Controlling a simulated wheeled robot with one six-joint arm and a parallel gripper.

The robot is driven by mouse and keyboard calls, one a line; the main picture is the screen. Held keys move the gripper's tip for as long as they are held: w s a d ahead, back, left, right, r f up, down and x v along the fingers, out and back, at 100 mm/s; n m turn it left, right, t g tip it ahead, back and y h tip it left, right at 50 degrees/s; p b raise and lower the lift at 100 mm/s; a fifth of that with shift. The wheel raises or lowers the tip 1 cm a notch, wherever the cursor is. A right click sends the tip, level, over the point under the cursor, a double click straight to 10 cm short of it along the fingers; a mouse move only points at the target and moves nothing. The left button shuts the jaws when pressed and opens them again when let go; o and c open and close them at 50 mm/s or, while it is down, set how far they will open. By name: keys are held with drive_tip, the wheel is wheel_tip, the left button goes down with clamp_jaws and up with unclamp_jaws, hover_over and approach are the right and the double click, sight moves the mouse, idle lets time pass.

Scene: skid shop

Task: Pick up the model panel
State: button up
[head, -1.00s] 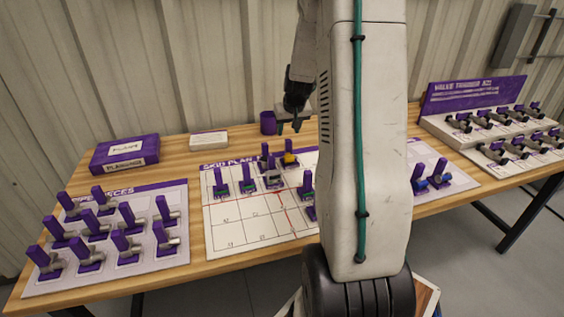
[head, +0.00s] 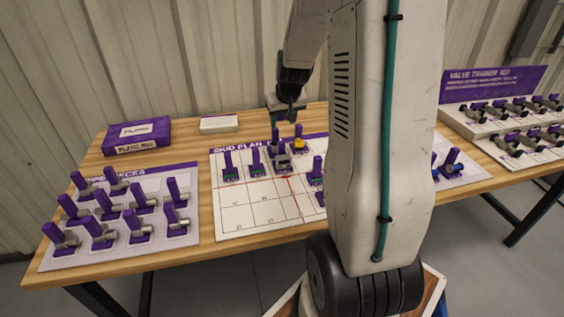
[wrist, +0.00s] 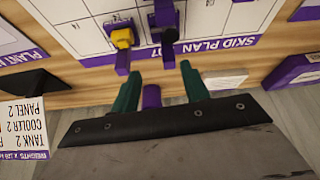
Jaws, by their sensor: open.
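Several small purple-handled models stand on the white skid plan sheet (head: 245,217). None is clearly marked as the model panel, so I cannot tell which one it is. A yellow model (head: 299,144) stands at the sheet's back edge; it also shows in the wrist view (wrist: 122,38). A dark-based model (wrist: 169,34) stands beside it. A grey box-like model (head: 282,162) stands just in front, near two green-based ones (head: 228,164). My gripper (head: 288,116) is open and empty, above the back of the table behind these models. Its green fingers (wrist: 160,72) show in the wrist view.
A purple box (head: 136,136) and a white box (head: 219,124) lie at the back left. Left is a sheet of pieces (head: 110,254); right is the valve trainer rack (head: 495,73). A printed card (wrist: 22,125) shows too.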

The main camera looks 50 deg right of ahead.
hover_over(281, 149)
drive_tip(key=s, duration=0.1)
drive_tip(key=shift+s+a+f+m, duration=0.1)
drive_tip(key=shift+a+f+m, duration=0.25)
drive_tip(key=shift+f, duration=0.55)
drive_tip(key=shift+d+f, duration=0.15)
drive_tip(key=shift+f, duration=0.15)
drive_tip(key=shift+m, duration=0.25)
drive_tip(key=x, duration=0.7)
drive_tip(key=shift+s+d+f, duration=0.1)
drive_tip(key=shift+f, duration=0.1)
clamp_jaws()
